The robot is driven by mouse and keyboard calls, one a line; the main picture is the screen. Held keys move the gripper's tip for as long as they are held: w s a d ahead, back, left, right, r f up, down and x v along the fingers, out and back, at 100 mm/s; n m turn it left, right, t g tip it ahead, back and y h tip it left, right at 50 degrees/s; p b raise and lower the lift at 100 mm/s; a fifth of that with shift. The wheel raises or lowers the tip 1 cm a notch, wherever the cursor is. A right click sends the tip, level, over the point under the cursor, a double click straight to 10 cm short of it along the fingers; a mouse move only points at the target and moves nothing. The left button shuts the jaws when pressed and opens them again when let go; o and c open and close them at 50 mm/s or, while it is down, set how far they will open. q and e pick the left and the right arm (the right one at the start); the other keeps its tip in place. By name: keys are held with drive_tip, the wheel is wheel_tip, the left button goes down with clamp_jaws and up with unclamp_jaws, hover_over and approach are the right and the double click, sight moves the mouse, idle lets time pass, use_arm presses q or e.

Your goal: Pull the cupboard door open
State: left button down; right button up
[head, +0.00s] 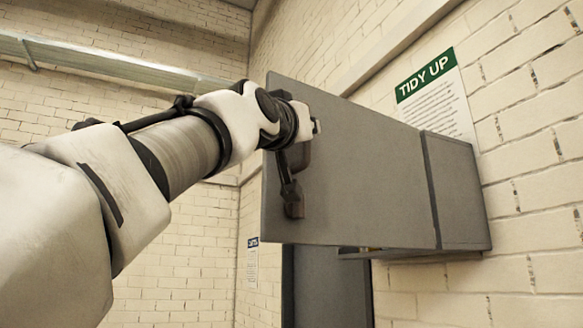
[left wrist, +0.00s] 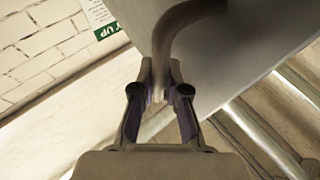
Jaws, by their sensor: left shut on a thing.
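The grey cupboard door (head: 355,165) stands swung out at an angle from the wall-mounted cupboard, whose grey side (head: 458,190) shows at the right. In the left wrist view, the door's panel (left wrist: 245,50) fills the upper right. A curved bar handle (left wrist: 183,25) is on the door. My right gripper is not in view.
A green and white "TIDY UP" sign (head: 435,95) is on the brick wall behind the cupboard. A dark grey upright panel (head: 328,288) stands below the door. A metal rail (head: 110,67) runs along the left wall. The space left of the door looks free.

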use_arm(q)
drive_tip(key=shift+s+d+r, duration=0.15)
drive_tip(key=shift+s+r, duration=0.05)
drive_tip(key=shift+s, duration=0.15)
drive_tip(key=shift+w, duration=0.15)
drive_tip(key=c, duration=1.2)
unclamp_jaws()
drive_tip(key=shift+f, duration=0.1)
drive_tip(key=shift+d, duration=0.3)
drive_tip(key=shift+a, duration=0.1)
